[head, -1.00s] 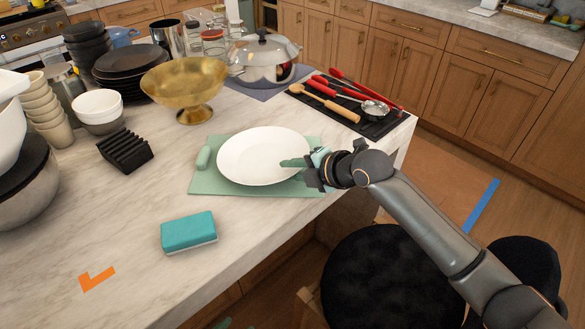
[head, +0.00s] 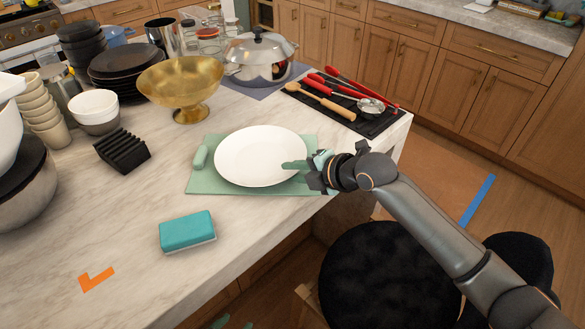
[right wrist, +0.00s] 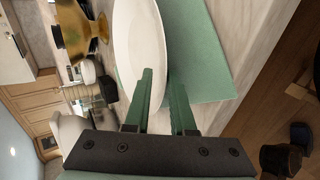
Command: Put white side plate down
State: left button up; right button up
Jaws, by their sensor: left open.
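The white side plate (head: 260,156) lies over the green mat (head: 200,185) on the island, looking flat and close to it. It also shows in the right wrist view (right wrist: 138,45). My right gripper (head: 296,165) is at the plate's right rim. In the right wrist view its two green fingers (right wrist: 161,80) straddle the rim, one across the plate's face and one on the other side. A gap shows between them; whether they clamp the rim is unclear. Green fingertips of my left gripper (head: 234,323) barely show at the bottom edge, apart and empty.
A teal sponge (head: 187,232) lies in front of the mat. A gold bowl (head: 183,83), black rack (head: 122,151), steel pot (head: 259,60) and utensils on a black tray (head: 381,127) stand around. The island's edge is close to the mat's right side.

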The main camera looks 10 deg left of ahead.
pick_arm(q)
jog(key=shift+r+p, duration=1.2)
jog(key=shift+r, duration=0.05)
pick_arm(e)
jog(key=shift+s+d, duration=0.8)
jog(key=shift+d, duration=0.35)
jog(key=shift+s+d, duration=0.8)
jog(key=shift+d, duration=0.3)
jog(key=o, duration=0.5)
jog(key=shift+o, duration=0.3)
jog(key=shift+s+d+f, duration=0.1)
jog(key=shift+f, duration=0.2)
pick_arm(q)
jog(key=shift+d+r, duration=0.1)
pick_arm(e)
jog(key=shift+s+r, duration=0.1)
